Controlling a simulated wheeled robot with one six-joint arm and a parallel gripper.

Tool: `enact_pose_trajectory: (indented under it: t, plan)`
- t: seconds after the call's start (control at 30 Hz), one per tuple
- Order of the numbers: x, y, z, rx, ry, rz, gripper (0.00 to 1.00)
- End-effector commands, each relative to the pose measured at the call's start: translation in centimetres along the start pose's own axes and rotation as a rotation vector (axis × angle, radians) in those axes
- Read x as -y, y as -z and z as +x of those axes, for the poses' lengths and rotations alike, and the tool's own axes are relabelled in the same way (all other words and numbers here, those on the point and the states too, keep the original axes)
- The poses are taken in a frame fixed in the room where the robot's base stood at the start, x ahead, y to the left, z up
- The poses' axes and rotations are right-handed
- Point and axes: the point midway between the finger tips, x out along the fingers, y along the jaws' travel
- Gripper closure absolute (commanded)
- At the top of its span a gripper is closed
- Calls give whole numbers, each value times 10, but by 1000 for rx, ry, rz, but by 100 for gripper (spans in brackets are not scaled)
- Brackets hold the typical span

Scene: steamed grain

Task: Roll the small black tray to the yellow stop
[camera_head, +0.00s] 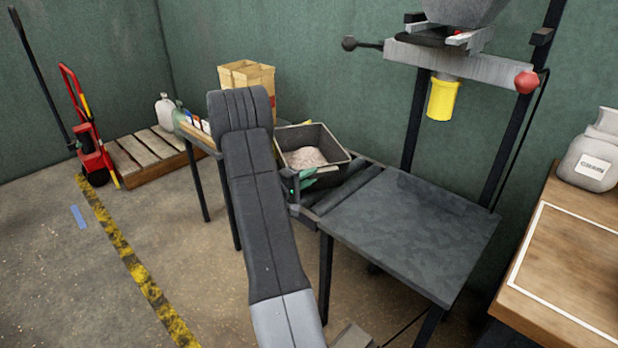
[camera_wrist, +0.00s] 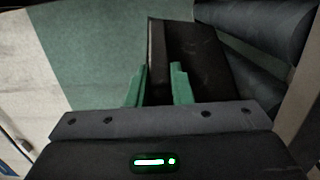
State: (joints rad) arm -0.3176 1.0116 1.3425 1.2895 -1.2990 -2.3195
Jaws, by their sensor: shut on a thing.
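The small black tray (camera_head: 334,145) sits on the dark rollers behind the grey table and holds pale grain (camera_head: 304,158). My gripper (camera_head: 305,179) is at the tray's near side, with my arm hiding part of its left. In the wrist view the green fingers of my gripper (camera_wrist: 158,88) are on either side of the dark tray wall (camera_wrist: 195,60) and shut on it. A yellow cylinder (camera_head: 442,101) hangs under a metal shelf above and to the right of the tray. I cannot tell whether it is the yellow stop; no other clear stop shows.
Rollers (camera_head: 347,188) lead right from the tray to the clear grey table (camera_head: 405,230). Dark posts (camera_head: 415,120) stand behind it. A wooden bench (camera_head: 570,265) is at right.

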Motion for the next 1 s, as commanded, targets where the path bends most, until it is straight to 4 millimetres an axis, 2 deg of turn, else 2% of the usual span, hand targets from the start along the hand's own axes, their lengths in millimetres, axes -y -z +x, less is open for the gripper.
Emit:
enact_pose_trajectory:
  t: [0.07, 0.1, 0.2, 0.23, 0.53, 0.67, 1.0]
  plan:
    - [0, 0, 0, 1, 0, 0, 100]
    - [0, 0, 0, 1, 0, 0, 78]
    - [0, 0, 0, 1, 0, 0, 59]
    - [0, 0, 0, 1, 0, 0, 55]
    - [0, 0, -1, 0, 0, 0, 55]
    - [-1, 1, -13, -2, 1, 0, 55]
    - [-2, 1, -87, -4, 0, -2, 55]
